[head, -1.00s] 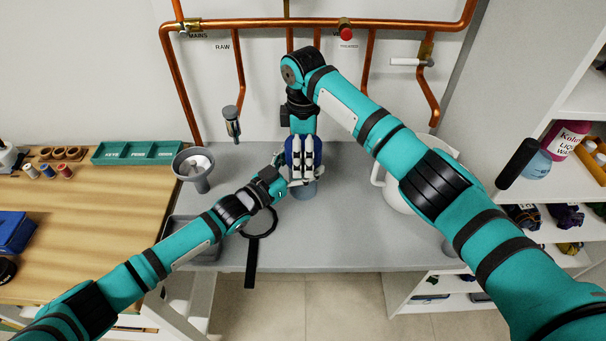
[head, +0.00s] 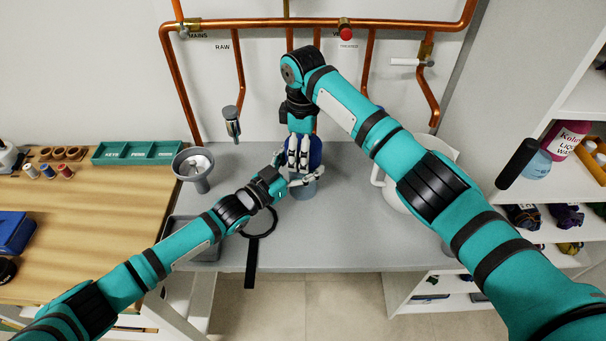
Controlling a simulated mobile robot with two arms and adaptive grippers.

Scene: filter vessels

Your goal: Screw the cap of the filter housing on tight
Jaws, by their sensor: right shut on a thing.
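The filter housing (head: 303,192) stands on the grey bench, a grey-blue cylinder mostly hidden by my grippers. Its dark blue cap (head: 316,152) is on top and shows to the right of my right fingers. My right gripper (head: 299,158) comes down from above and is shut on the cap. My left gripper (head: 292,177) reaches in from the left at the housing's upper part, just below the cap. Its fingers lie beside the housing, but whether they press on it I cannot tell. The joint between cap and housing is hidden.
A black ring-shaped wrench (head: 258,222) lies at the bench's front edge, its handle overhanging. A grey funnel (head: 194,170) stands at left, a white jug (head: 395,190) at right, partly behind my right arm. Copper pipes (head: 320,23) run along the back wall.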

